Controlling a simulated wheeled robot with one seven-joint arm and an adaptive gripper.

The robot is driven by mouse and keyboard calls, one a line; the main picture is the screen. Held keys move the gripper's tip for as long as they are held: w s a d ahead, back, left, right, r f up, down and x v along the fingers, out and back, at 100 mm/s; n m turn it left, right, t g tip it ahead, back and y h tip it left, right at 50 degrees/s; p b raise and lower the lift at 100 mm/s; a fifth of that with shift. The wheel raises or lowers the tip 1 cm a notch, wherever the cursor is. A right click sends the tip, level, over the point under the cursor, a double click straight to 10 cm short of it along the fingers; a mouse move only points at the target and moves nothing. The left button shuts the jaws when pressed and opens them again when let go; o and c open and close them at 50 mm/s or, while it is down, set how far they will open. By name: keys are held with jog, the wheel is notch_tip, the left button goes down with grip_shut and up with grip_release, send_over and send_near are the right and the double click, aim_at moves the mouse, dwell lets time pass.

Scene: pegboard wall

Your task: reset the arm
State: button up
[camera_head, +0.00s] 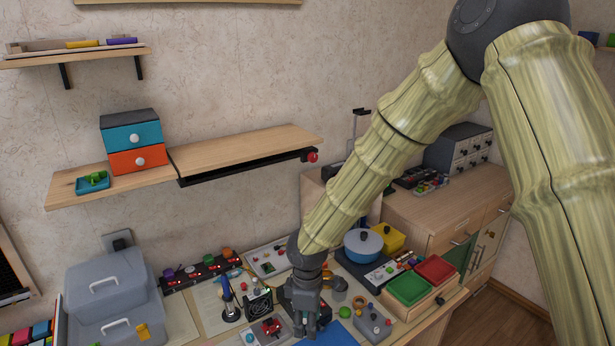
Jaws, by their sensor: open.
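My arm comes in from the upper right and reaches down and left over the cluttered table. My gripper (306,322) points down at the lower middle, just above the tabletop items. It is small and dark in this view, and its fingertips partly merge with the things around it. It seems to hold nothing. A small red-and-dark device (268,328) lies just to its left, and a grey box with knobs (373,322) lies to its right.
A blue lidded pot (363,245), a green tray (409,288) and a red tray (436,269) stand right of the gripper. Grey lidded bins (108,290) stand at left. A wall shelf (245,149) carries a drawer box (133,142).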

jog(key=s+d+f+m+y, duration=0.1)
jog(key=s+d+f+m, duration=0.15)
jog(key=s+f, duration=0.35)
jog(key=s+d+f+m+g+y, duration=0.1)
jog(key=s+d+f+m, duration=0.15)
jog(key=s+f, duration=0.35)
jog(key=s+d+f+m+y, duration=0.1)
jog(key=s+d+f+m, duration=0.2)
jog(key=f, duration=0.5)
jog(key=s+d+f+m+h, duration=0.1)
jog(key=s+d+f+m, duration=0.3)
jog(key=s+d, duration=0.3)
jog(key=s+d+f+m+t+h+b, duration=0.1)
jog(key=s+d+f+m+h, duration=0.1)
jog(key=s+d+f+m, duration=0.2)
jog(key=s+d, duration=0.3)
jog(key=s, duration=0.3)
jog(key=shift+d+b, duration=0.3)
jog(key=shift+d, duration=0.1)
jog(key=shift+c, duration=0.7)
